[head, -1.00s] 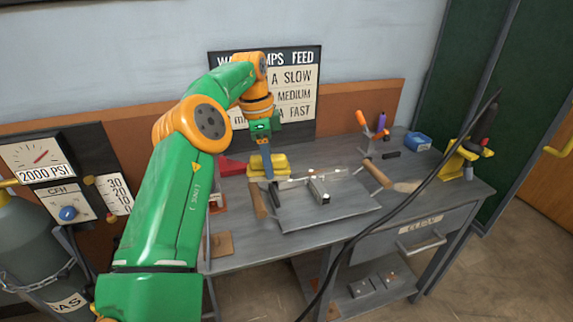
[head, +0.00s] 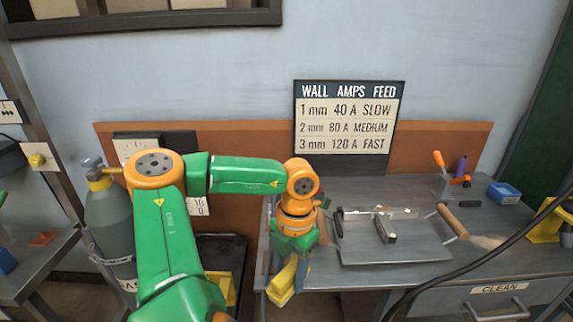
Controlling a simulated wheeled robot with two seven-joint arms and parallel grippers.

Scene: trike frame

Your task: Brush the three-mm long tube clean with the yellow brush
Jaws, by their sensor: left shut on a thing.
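My left gripper (head: 290,268) is shut on a yellow block-like thing (head: 283,284), which looks like the yellow brush. It hangs tilted at the left front edge of the workbench, left of the tray. The brush's bristles cannot be made out. On the grey tray (head: 395,254) lie a short grey bar (head: 385,228) and a thin pale piece (head: 380,213) running crosswise behind it. I cannot tell whether either is the three-mm long tube. My right gripper is not in view.
A wooden-handled brush (head: 453,222) lies right of the tray. A blue box (head: 503,193) and a tool holder (head: 455,180) stand at the back right. A dark cable (head: 480,248) crosses the right front. A gas cylinder (head: 112,222) stands left of the bench.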

